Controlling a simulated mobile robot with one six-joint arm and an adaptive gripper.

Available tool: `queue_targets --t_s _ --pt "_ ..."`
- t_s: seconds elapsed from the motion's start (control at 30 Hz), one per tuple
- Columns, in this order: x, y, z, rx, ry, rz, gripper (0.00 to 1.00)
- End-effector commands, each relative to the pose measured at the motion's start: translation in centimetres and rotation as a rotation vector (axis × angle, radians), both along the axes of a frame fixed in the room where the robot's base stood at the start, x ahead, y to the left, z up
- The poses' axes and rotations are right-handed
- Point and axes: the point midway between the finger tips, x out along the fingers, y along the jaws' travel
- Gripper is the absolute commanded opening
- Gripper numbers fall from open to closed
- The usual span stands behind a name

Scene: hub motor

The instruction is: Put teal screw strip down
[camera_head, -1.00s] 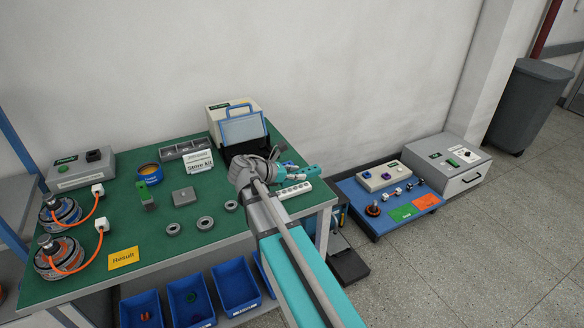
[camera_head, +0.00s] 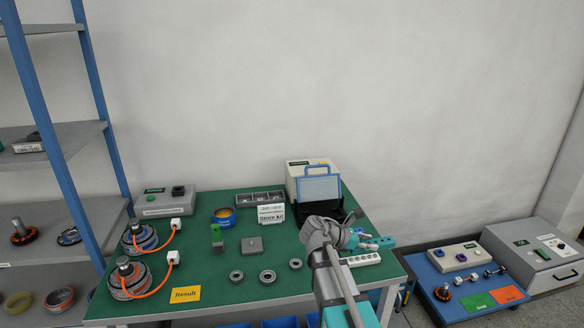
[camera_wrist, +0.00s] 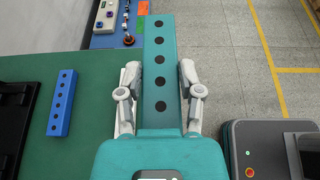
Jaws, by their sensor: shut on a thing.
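The teal screw strip (camera_wrist: 158,45), a long bar with a row of dark holes, is between the two fingers of my gripper (camera_wrist: 159,72) in the wrist view. The gripper is shut on it, with the strip's far end sticking out beyond the fingertips. In the head view, my gripper (camera_head: 362,241) and the strip (camera_head: 380,242) are at the right end of the green table (camera_head: 215,290). In the wrist view the strip appears over the table's edge, with floor to its right. I cannot tell its height above the table.
A blue strip with holes (camera_wrist: 62,103) lies on the table left of my gripper. A white strip (camera_head: 362,259) lies near the gripper in the head view. Bearing rings (camera_head: 267,276) and a grey block (camera_head: 252,245) stand further left. A low blue platform (camera_head: 460,285) is at right.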

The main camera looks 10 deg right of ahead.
Motion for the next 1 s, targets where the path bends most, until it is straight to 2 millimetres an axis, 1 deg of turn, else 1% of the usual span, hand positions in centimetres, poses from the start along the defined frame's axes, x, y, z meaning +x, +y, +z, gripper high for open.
queue_targets --t_s 0.03,0.5,0.7,1.0 --pt "0.0 0.0 0.8 0.000 0.000 0.000 0.00" --pt "0.0 0.0 5.7 0.000 0.000 0.000 0.00" --pt "0.0 0.0 6.6 0.000 0.000 0.000 0.00" --pt "0.0 0.0 6.6 0.000 0.000 0.000 0.00"
